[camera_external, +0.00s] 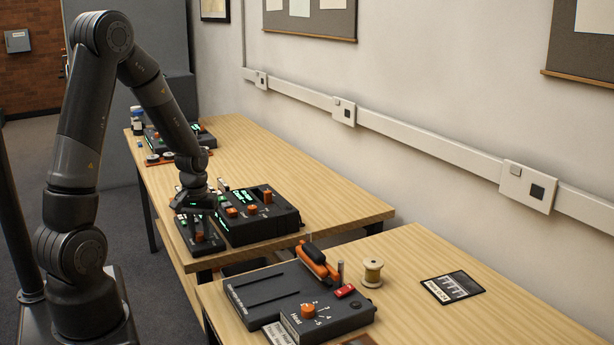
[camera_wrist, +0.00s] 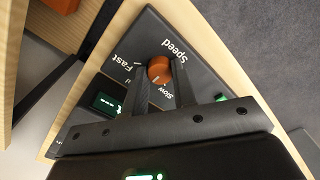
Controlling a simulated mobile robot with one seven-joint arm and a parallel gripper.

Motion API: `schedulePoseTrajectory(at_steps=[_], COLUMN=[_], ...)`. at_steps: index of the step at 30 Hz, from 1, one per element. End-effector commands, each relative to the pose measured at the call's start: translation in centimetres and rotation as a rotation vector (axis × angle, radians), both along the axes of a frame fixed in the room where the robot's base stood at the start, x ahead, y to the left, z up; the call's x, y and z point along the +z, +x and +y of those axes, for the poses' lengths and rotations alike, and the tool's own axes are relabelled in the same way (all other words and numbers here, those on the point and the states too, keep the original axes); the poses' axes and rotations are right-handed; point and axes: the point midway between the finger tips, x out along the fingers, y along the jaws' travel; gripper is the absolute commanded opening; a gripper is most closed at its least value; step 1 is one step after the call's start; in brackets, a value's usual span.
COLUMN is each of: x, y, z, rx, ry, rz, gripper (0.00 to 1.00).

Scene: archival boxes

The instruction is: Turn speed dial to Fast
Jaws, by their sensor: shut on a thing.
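The orange speed dial (camera_wrist: 159,70) sits on a dark control panel (camera_wrist: 105,75) in the wrist view. The panel is printed "Speed", with "Fast" on one side of the dial and "Slow" on the other. A light line on the dial's face is partly in view; I cannot tell exactly where it points. My gripper (camera_wrist: 161,80) has its two fingers around the dial, shut on it.
A larger black device (camera_external: 265,226) with orange knobs stands just right of the panel. On the near table are a grey heat unit (camera_external: 270,285), a thread spool (camera_external: 372,272) and a dark card (camera_external: 453,288). The far table (camera_external: 300,180) has clear room toward the wall.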

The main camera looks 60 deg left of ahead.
Motion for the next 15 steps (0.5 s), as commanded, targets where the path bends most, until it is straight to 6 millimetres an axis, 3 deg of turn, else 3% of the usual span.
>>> schedulePoseTrajectory(at_steps=[8, 15], x=[0.02, 0.03], y=[0.01, 0.01], z=[0.02, 0.02], rx=[-0.049, -0.2], ry=[0.0, 0.001], rz=[0.0, -0.001], gripper=[0.02, 0.02])
